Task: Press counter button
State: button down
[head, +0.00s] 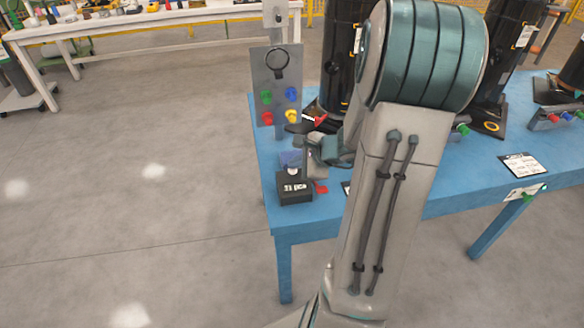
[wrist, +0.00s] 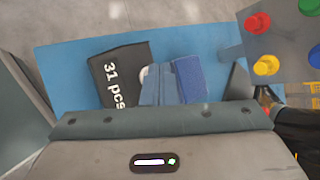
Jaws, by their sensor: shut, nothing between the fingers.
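The counter is a black box (wrist: 118,76) with white text "31 pcs" in the wrist view. It also shows in the head view (head: 295,188), near the left end of the blue table. A pale round spot, which looks like its button (wrist: 144,73), shows at the box's edge, partly covered by my fingers. My gripper (wrist: 167,72) is shut and empty, with its fingertips right beside that spot. In the head view my gripper (head: 306,166) is just behind and above the box. I cannot tell whether the fingertips touch the button.
A grey panel (head: 262,84) with red, green, blue and yellow buttons stands behind the counter. A blue piece (wrist: 190,78) lies beside my fingers. Black compressor tanks (head: 345,60) stand on the blue table (head: 460,178).

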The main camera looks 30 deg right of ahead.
aim_at(296, 171)
jog(key=shift+r+p, duration=0.4)
jog(key=shift+r, duration=0.35)
jog(key=shift+r+p, duration=1.95)
jog(key=shift+r, duration=0.6)
jog(key=shift+f, duration=0.1)
